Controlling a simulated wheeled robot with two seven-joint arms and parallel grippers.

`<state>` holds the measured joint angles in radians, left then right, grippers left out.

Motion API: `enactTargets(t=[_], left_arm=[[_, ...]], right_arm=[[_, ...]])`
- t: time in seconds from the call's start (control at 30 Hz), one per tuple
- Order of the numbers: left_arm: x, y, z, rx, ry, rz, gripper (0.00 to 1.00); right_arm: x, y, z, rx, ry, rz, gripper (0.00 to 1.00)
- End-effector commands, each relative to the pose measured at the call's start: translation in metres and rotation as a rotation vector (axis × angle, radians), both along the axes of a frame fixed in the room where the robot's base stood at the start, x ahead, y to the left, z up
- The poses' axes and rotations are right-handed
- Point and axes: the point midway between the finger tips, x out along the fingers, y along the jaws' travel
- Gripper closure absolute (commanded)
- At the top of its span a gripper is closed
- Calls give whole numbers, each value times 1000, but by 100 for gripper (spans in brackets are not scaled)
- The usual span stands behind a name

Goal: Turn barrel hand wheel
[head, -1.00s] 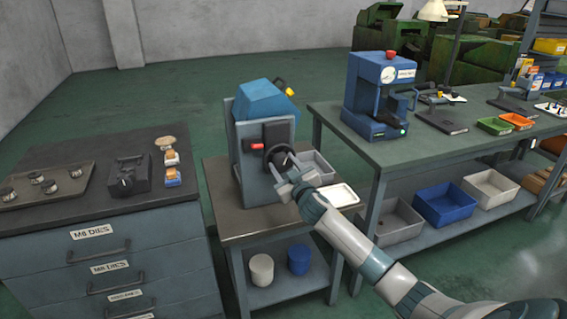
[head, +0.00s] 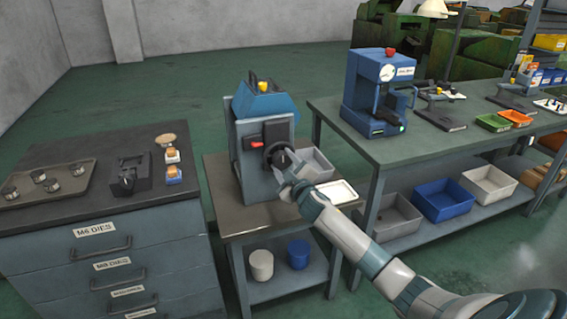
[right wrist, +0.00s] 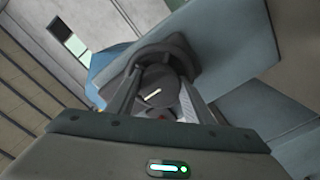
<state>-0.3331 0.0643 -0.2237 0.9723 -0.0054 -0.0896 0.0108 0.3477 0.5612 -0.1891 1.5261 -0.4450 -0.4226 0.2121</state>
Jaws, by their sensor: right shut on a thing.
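The barrel machine (head: 250,165) stands on a small bench, a grey body with a blue barrel (head: 262,104) on top that carries a yellow-and-black part. The dark round hand wheel (head: 278,154) is on its front, partly hidden by my gripper. My right gripper (head: 285,166) is shut on the hand wheel's rim. In the right wrist view, the dark wheel (right wrist: 165,60) lies between and just beyond the fingers of my right gripper (right wrist: 157,95). My left gripper is not in view.
A red switch (head: 257,144) sits beside the wheel. A grey bin and a white tray (head: 338,192) lie right of the machine. A drawer cabinet (head: 95,245) stands left; a workbench (head: 400,151) with a blue press (head: 378,88) stands right. Green floor is open behind.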

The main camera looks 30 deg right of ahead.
Motion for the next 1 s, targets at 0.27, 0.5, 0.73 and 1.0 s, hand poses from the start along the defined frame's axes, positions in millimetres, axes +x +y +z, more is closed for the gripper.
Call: enactTargets(t=[0.27,0.5,0.73,1.0], left_arm=[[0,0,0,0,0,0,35],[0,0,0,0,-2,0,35],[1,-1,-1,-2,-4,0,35],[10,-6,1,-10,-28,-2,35]], right_arm=[[0,0,0,-2,1,1,35],[0,0,0,-1,0,0,35],[-7,1,-2,-1,1,1,35],[-35,8,-2,1,1,1,35]])
